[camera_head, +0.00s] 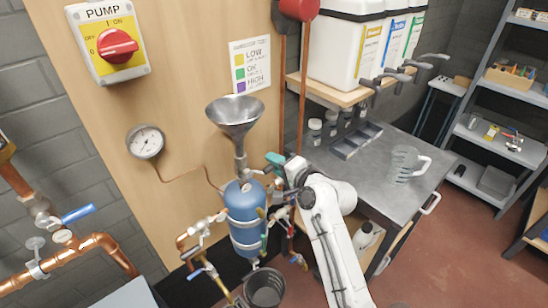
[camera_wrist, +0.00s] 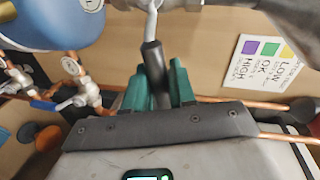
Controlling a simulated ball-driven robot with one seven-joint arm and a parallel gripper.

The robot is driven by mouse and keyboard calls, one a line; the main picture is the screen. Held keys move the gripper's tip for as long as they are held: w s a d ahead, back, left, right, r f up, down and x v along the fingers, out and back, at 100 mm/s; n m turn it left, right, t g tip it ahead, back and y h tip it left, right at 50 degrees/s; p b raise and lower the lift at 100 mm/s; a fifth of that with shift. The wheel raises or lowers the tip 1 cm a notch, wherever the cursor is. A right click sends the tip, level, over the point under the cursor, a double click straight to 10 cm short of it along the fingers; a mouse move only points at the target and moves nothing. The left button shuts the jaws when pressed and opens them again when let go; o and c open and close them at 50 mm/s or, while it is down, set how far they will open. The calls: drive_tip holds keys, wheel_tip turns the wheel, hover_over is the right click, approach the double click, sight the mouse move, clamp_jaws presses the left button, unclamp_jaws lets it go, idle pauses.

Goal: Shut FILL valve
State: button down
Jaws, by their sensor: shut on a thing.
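A blue tank (camera_head: 246,212) stands against the wooden panel, with a metal funnel (camera_head: 235,112) above it. The valve (camera_head: 243,173) between funnel and tank is small in the head view, and I cannot read a FILL label on it. In the wrist view, a valve handle (camera_wrist: 152,56) with a dark grip and grey stem runs down between the green fingers. My gripper (camera_head: 274,164) is to the right of the valve. In the wrist view my gripper (camera_wrist: 158,88) is shut on the handle's dark end, which is partly hidden between the fingers.
Copper pipes with a blue-handled valve (camera_head: 77,214) are at the left. A pump switch (camera_head: 117,46) and a gauge (camera_head: 146,142) are on the panel. A dark bucket (camera_head: 265,287) stands below the tank. A grey workbench (camera_head: 365,180) with a clear jug (camera_head: 405,163) is at the right.

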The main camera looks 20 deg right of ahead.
drive_tip(key=shift+d+f+m, duration=0.1)
drive_tip(key=shift+f+m, duration=0.65)
drive_tip(key=shift+m, duration=0.05)
drive_tip(key=shift+f, duration=0.1)
drive_tip(key=c, duration=1.1)
unclamp_jaws()
drive_tip(key=b+v, duration=0.1)
drive_tip(key=v, duration=0.9)
drive_tip(key=shift+s+d, duration=0.3)
drive_tip(key=shift+s, duration=0.05)
